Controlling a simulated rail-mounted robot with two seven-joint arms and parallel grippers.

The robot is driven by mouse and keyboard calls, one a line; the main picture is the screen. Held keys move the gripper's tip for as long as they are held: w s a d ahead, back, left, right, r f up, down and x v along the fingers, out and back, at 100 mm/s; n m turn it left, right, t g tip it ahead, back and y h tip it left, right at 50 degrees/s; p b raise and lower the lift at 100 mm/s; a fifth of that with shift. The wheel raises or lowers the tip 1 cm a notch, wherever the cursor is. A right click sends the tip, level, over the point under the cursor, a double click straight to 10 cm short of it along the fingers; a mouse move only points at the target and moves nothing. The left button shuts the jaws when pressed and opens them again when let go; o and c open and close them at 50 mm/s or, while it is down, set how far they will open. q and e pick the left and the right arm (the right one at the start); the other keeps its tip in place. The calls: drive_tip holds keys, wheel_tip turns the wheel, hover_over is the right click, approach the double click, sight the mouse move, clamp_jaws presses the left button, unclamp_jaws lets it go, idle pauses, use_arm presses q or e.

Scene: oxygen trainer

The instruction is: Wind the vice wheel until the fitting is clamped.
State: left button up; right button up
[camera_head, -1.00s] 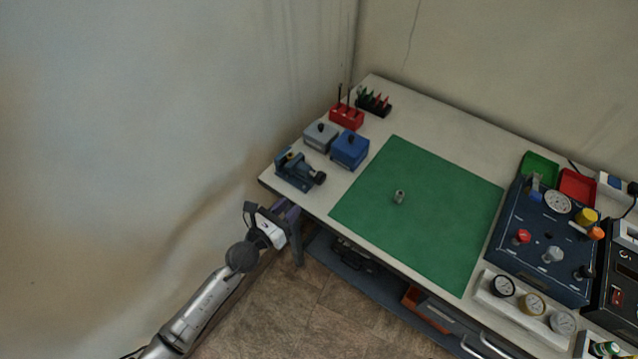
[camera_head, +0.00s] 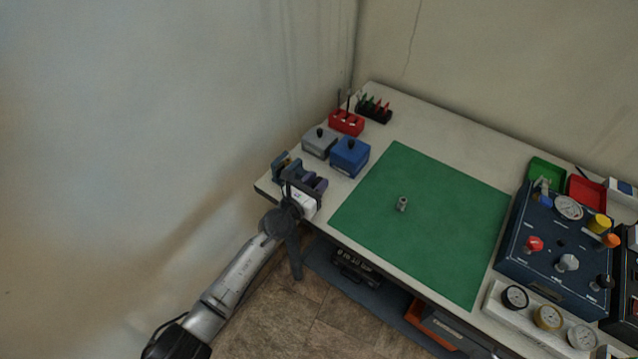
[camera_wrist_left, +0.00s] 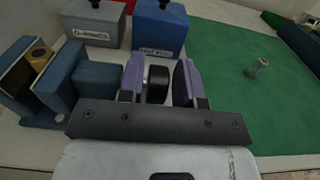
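The blue vice (camera_head: 279,165) stands at the left end of the bench, partly hidden behind my left gripper. In the left wrist view its blue body (camera_wrist_left: 95,80) is at the left, with a brass-coloured piece (camera_wrist_left: 41,57) by its jaws; whether this is gripped tight I cannot tell. The dark vice wheel (camera_wrist_left: 157,84) lies between the two purple fingers of my left gripper (camera_wrist_left: 161,80). The fingers are apart, with a visible gap on the wheel's right side. The left gripper also shows in the head view (camera_head: 307,184). My right gripper is out of view.
A grey box (camera_head: 319,143) and a blue box (camera_head: 349,157) stand close behind the vice. A green mat (camera_head: 430,220) holds a small metal cylinder (camera_head: 402,204). A dark gauge panel (camera_head: 550,245) stands at the right.

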use_arm(q)
drive_tip(key=shift+w+d, duration=0.35)
drive_tip(key=shift+w, duration=0.1)
clamp_jaws()
drive_tip(key=shift+r, duration=0.15)
drive_tip(key=g+y+p, duration=0.1)
drive_tip(key=g+p, duration=0.1)
drive_tip(key=p, duration=0.5)
drive_tip(key=g+y+p, duration=0.1)
drive_tip(key=p, duration=0.6)
drive_tip(key=shift+w+d+r+g+y, duration=0.15)
drive_tip(key=shift+w+d+g+y, duration=0.05)
drive_tip(key=shift+w+g+y, duration=0.2)
drive_tip(key=shift+d+f+g+y+p, duration=0.1)
drive_tip(key=shift+f+g+y+p, duration=0.3)
drive_tip(key=shift+p, duration=0.7)
drive_tip(key=shift+g, duration=0.4)
drive_tip(key=shift+f+y+p, duration=0.1)
drive_tip(key=shift+y+p, duration=0.2)
drive_tip(key=shift+p, duration=0.05)
